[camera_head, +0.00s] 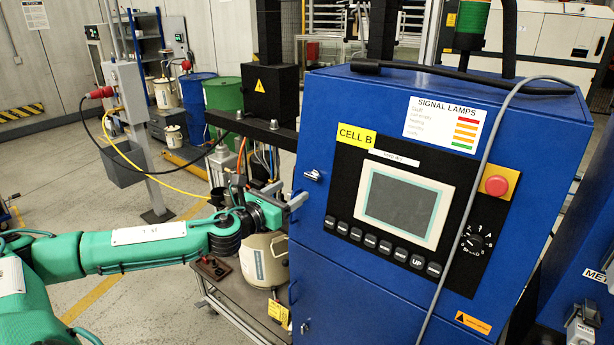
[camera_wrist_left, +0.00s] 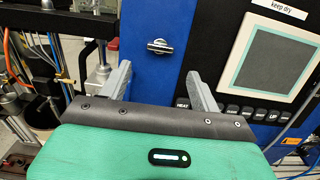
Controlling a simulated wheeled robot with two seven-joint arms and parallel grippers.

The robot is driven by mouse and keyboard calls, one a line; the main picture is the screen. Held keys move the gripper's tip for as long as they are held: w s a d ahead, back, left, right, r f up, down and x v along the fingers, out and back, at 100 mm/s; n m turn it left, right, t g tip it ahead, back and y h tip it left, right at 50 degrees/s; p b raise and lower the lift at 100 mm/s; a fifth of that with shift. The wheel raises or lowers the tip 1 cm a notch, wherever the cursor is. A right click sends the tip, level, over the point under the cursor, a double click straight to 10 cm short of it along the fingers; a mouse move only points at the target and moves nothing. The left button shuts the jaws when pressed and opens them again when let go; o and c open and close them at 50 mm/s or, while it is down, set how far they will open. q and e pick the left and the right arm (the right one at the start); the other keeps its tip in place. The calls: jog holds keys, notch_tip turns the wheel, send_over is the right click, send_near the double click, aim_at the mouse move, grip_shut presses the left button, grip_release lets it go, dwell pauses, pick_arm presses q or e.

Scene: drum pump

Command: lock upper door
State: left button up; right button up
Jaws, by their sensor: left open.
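The blue cabinet (camera_head: 340,110) has an upper door with a screen and buttons. A small silver latch handle (camera_head: 313,175) sits at the upper door's left edge. It also shows in the left wrist view (camera_wrist_left: 160,47), lying roughly level across its mount. My left gripper (camera_head: 296,203) is at the cabinet's left edge, a little below the handle. In the left wrist view my left gripper (camera_wrist_left: 160,75) is open and empty. Its two grey fingers are wide apart, with the handle beyond and between them, apart from both. My right gripper is not in view.
A red stop button (camera_head: 497,186) and a rotary dial (camera_head: 473,243) are on the cabinet front, with a grey cable (camera_head: 480,170) hanging across it. A second, lower handle (camera_head: 304,327) is below. A beige canister (camera_head: 264,262) and hoses stand left of the cabinet, near my left arm.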

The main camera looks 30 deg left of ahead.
pick_arm(q)
jog(key=w+p, duration=0.3)
jog(key=w, duration=0.5)
jog(key=shift+d, duration=0.3)
jog(key=c, duration=1)
